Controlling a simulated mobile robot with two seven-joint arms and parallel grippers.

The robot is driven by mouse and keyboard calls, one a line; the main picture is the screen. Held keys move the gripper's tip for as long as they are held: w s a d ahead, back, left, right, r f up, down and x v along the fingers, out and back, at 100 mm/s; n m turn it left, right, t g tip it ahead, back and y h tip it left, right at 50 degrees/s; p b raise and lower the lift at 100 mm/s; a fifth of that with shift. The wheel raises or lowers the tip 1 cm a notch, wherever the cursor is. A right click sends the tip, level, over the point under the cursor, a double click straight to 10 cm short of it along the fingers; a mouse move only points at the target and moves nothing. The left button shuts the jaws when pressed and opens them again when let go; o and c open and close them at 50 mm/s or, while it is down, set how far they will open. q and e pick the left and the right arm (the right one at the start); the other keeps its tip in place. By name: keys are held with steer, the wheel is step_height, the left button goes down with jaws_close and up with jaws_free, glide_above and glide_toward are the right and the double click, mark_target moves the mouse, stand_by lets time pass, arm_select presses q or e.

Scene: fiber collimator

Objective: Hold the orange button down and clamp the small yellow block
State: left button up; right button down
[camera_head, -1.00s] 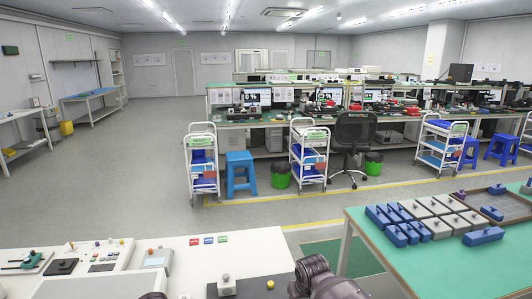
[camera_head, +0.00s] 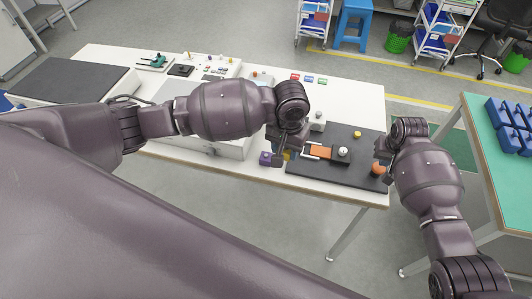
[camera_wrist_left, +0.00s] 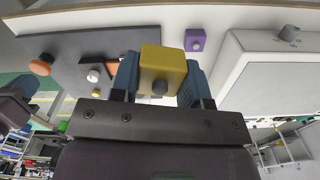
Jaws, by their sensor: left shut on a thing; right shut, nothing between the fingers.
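My left gripper (camera_head: 283,156) is shut on the small yellow block (camera_wrist_left: 164,68), gripping it between blue fingers. In the head view the block (camera_head: 290,154) is mostly hidden; it is at the left end of the dark board (camera_head: 325,175). An orange clamp piece (camera_head: 319,152) with a pale ball knob (camera_head: 343,151) lies on the board just right of it. The orange button (camera_head: 377,170) is at the board's right end. My right gripper (camera_head: 381,158) is shut and empty, close by the button. I cannot tell whether it touches or presses the button.
A purple block (camera_head: 265,158) is just left of the board. A yellow knob (camera_head: 357,134) and a grey block with a knob (camera_head: 317,122) are behind the clamp. A large white box (camera_head: 215,143) lies under my left arm. A green table (camera_head: 481,150) stands at right.

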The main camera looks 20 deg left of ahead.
arm_select(q)
steer(key=w+d+n, duration=0.1)
steer(key=w+d, duration=0.6)
steer(key=w, duration=0.5)
steer(key=n, duration=0.2)
glide_above(313, 150)
step_height(313, 150, down, 6)
steer(key=shift+f, duration=0.1)
steer(key=shift+a+f, duration=0.1)
steer(key=shift+f, duration=2.2)
arm_select(e)
steer(key=shift+s+f, duration=0.1)
steer(key=shift+f, duration=2.15)
arm_select(q)
steer(key=shift+f, duration=1.2)
